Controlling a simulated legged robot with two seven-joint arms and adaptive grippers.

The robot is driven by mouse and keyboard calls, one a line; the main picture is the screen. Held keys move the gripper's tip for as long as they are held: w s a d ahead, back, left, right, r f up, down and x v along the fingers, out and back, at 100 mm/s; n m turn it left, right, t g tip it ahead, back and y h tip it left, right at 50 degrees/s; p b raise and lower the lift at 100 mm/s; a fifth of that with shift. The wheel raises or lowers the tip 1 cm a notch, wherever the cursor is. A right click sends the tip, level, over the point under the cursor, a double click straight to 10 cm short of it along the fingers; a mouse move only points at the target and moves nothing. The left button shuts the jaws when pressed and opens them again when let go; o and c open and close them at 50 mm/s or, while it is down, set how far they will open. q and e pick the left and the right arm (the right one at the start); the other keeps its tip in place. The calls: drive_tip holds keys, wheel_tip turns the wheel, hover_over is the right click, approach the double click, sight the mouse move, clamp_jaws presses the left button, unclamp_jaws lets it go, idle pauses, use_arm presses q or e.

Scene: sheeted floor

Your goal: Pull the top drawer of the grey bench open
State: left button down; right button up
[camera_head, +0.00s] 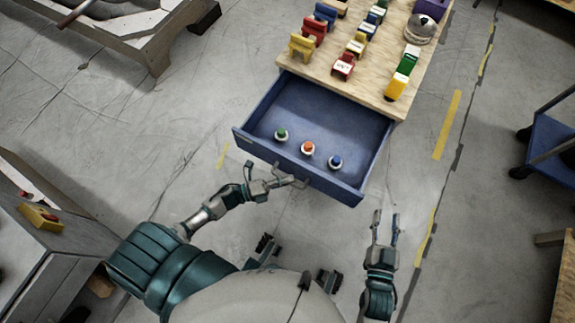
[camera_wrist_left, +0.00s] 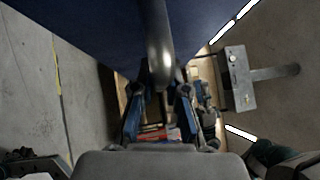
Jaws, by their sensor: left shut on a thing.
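The blue drawer (camera_head: 334,189) of the wood-topped bench (camera_head: 372,84) is pulled well out toward me, and its inside shows. Three round buttons or knobs, green (camera_head: 281,134), orange (camera_head: 307,147) and blue (camera_head: 335,161), sit inside on its floor. My left gripper (camera_head: 282,181) is at the drawer's front, shut on its handle. In the left wrist view the metal handle (camera_wrist_left: 158,45) runs down between the two fingers. The grip itself is partly hidden there. My right gripper (camera_head: 386,226) is open and empty, right of the drawer's front corner and apart from it.
Several coloured blocks (camera_head: 343,66) stand on the bench top. A grey cabinet (camera_head: 60,245) is at the left, a blue cart (camera_head: 550,140) at the right. A wooden-framed structure (camera_head: 130,35) is at the upper left. The floor beside the drawer is clear.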

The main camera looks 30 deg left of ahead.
use_arm(q)
drive_tip(key=shift+s+d+f, duration=0.2)
drive_tip(key=shift+d+f, duration=0.05)
drive_tip(key=shift+d, duration=0.05)
drive_tip(key=c, duration=1.4)
unclamp_jaws()
drive_tip(key=shift+o, duration=1.1)
drive_tip(key=shift+w, duration=0.1)
drive_tip(key=shift+d+r, duration=0.15)
drive_tip(key=v, duration=1.2)
drive_tip(key=shift+w, duration=0.15)
